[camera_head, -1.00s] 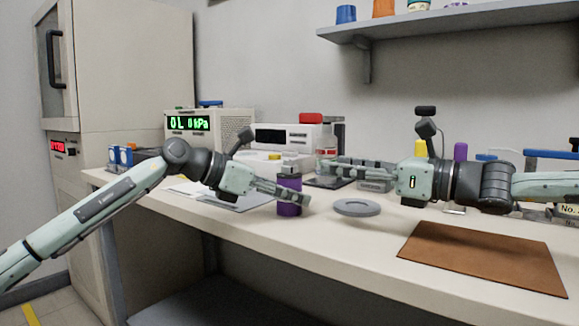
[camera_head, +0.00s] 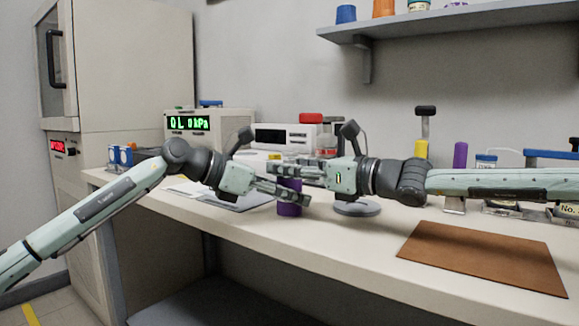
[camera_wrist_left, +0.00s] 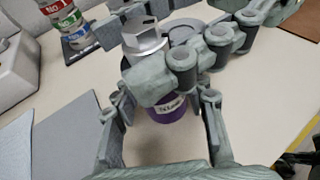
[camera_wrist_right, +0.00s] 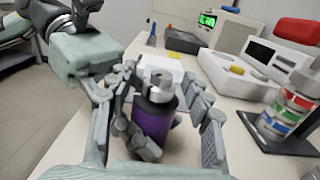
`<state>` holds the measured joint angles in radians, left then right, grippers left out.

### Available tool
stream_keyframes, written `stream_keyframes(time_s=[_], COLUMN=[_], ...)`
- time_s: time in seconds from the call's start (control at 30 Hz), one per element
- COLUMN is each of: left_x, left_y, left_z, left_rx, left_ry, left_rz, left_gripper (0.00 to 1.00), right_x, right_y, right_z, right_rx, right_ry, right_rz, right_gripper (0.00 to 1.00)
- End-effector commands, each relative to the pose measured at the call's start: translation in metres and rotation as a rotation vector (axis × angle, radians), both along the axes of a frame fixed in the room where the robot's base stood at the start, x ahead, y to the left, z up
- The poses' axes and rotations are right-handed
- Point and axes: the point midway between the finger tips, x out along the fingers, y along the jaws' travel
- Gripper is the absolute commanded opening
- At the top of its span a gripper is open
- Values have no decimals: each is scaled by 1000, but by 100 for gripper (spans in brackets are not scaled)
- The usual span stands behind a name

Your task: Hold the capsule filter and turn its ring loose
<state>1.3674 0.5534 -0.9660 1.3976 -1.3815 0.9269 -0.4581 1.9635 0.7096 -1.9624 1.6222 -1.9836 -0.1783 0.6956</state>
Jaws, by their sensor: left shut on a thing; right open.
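The capsule filter has a purple body (camera_head: 290,209) and stands upright near the bench's front edge; it also shows in the left wrist view (camera_wrist_left: 174,110) and the right wrist view (camera_wrist_right: 153,122). Its grey metal ring and top (camera_wrist_right: 160,84) show in the right wrist view and in the left wrist view (camera_wrist_left: 143,42). My left gripper (camera_head: 284,194) is shut on the filter body from the left. My right gripper (camera_head: 292,171) is open, its fingers either side of the filter's upper part. Whether they touch the ring I cannot tell. The fingers hide much of the filter in the head view.
A grey round disc (camera_head: 357,209) lies to the right, below my right gripper. A brown mat (camera_head: 485,257) lies on the right of the bench. Labelled containers on a dark plate (camera_wrist_right: 283,136) and instruments (camera_head: 212,124) stand behind. The front bench strip is clear.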

Motion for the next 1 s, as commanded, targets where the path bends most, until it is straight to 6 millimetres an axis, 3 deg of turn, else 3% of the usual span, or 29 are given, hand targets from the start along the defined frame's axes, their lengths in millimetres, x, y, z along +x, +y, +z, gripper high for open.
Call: stream_keyframes(time_s=[0.27, 0.63, 1.0], left_x=[0, 0, 0], left_y=[0, 0, 0], left_z=[0, 0, 0], left_rx=[0, 0, 0], left_ry=[0, 0, 0], left_rz=[0, 1, -1], left_gripper=[0, 0, 0], right_x=[1, 1, 2], right_y=[1, 0, 4], right_z=[0, 1, 1], right_rx=[1, 1, 6], right_ry=[-1, -1, -9], right_rz=[0, 0, 45], right_gripper=[47, 1, 0])
